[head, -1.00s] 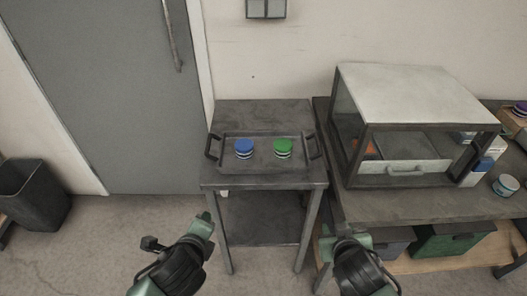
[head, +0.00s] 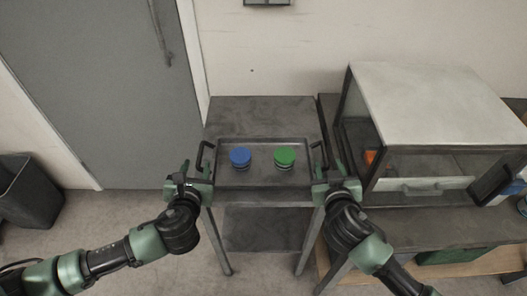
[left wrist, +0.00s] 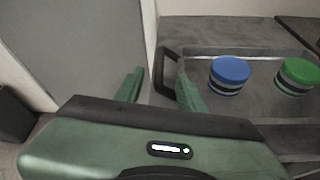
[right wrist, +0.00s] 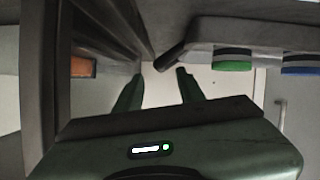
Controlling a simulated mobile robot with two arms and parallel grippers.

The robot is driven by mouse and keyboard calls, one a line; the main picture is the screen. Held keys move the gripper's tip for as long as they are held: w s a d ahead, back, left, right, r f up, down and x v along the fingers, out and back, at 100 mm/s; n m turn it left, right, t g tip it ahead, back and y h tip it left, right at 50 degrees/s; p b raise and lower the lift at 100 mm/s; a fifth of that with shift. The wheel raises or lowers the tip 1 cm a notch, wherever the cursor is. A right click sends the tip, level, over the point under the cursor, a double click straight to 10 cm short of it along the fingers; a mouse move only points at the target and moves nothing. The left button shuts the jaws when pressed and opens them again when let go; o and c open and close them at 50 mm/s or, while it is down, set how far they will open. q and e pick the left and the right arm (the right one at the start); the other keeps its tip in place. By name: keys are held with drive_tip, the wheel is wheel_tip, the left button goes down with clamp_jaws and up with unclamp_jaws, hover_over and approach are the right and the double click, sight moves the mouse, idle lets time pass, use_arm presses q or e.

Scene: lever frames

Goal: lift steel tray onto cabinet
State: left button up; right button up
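The steel tray (head: 262,179) lies on a small metal side table, with a dark handle at each end. A blue-lidded container (head: 240,158) and a green-lidded container (head: 284,157) stand in it. My left gripper (head: 198,168) is open near the tray's left handle (left wrist: 166,78), which appears ahead of its fingers in the left wrist view. My right gripper (head: 329,164) is open near the right handle (right wrist: 176,56). Neither gripper holds anything. The cabinet (head: 435,100), a glass-sided box with a pale flat top, stands to the right, its top bare.
The side table (head: 262,114) has bare room behind the tray. The cabinet stands on a dark workbench (head: 400,208) close to the right gripper. An orange object (head: 371,157) shows inside the cabinet. A grey door (head: 100,80) and a black bin (head: 30,190) are at left.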

sight(199, 157)
use_arm(q)
drive_tip(key=shift+w, duration=0.15)
use_arm(e)
drive_tip(key=shift+w, duration=0.15)
